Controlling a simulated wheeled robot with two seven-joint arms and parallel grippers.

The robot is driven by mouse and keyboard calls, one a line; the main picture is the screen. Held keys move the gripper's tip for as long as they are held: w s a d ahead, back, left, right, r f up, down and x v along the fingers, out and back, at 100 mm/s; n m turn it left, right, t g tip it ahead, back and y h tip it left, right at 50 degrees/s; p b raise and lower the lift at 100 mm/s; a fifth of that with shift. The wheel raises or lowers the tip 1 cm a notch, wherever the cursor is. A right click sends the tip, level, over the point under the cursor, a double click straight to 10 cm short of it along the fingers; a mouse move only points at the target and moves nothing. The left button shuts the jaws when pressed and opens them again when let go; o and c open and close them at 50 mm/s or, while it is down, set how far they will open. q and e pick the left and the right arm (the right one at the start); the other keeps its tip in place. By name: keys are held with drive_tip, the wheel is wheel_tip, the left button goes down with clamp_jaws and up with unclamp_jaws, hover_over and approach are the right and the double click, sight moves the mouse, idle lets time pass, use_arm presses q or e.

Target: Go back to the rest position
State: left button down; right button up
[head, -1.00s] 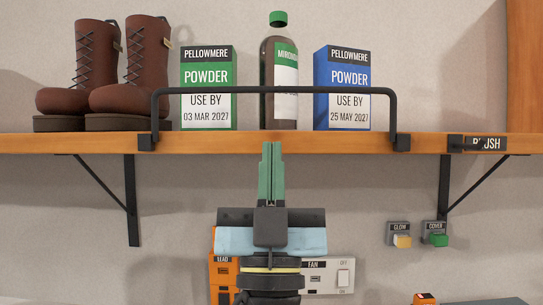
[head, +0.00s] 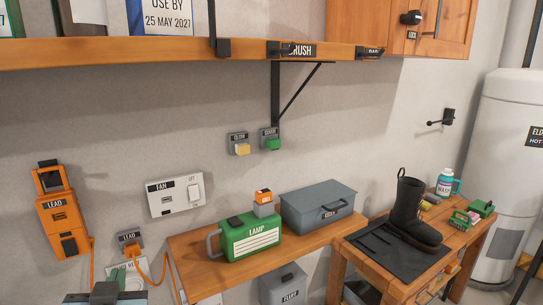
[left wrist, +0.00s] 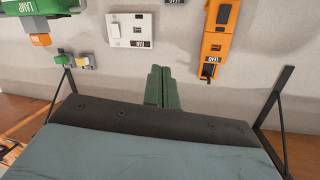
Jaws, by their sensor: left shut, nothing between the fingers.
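My left gripper (head: 110,287) shows only in part at the bottom left corner of the head view, low in front of the wall. In the left wrist view its two green fingers (left wrist: 162,88) lie together, shut and empty. Their tips point toward the wall, apart from the fan switch (left wrist: 130,30) and the orange lead box (left wrist: 215,45). My right gripper is in neither view.
A wooden shelf (head: 180,48) runs above. A bench (head: 190,250) holds a green lamp (head: 250,240) and a grey box (head: 318,207). A lower table carries a black boot (head: 412,210) on a dark mat. A white tank (head: 505,170) stands at the right.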

use_arm(q)
drive_tip(key=s+d+f+m+g+h, duration=0.25)
drive_tip(key=s+f+g, duration=0.35)
drive_tip(key=s+f, duration=0.55)
drive_tip(key=s+d+f+m+g+h, duration=0.15)
drive_tip(key=s+f+g+h, duration=0.35)
drive_tip(key=s+f, duration=0.6)
wheel_tip(320, 180, down, 26)
drive_tip(key=w+r+g+y+b, duration=0.1)
drive_tip(key=g+y+b, duration=0.1)
drive_tip(key=s+a+f+g+b, duration=0.1)
drive_tip(key=s+a+f, duration=0.1)
drive_tip(key=s+f, duration=1.5)
drive_tip(key=shift+a+f, duration=0.4)
drive_tip(key=shift+f, duration=0.45)
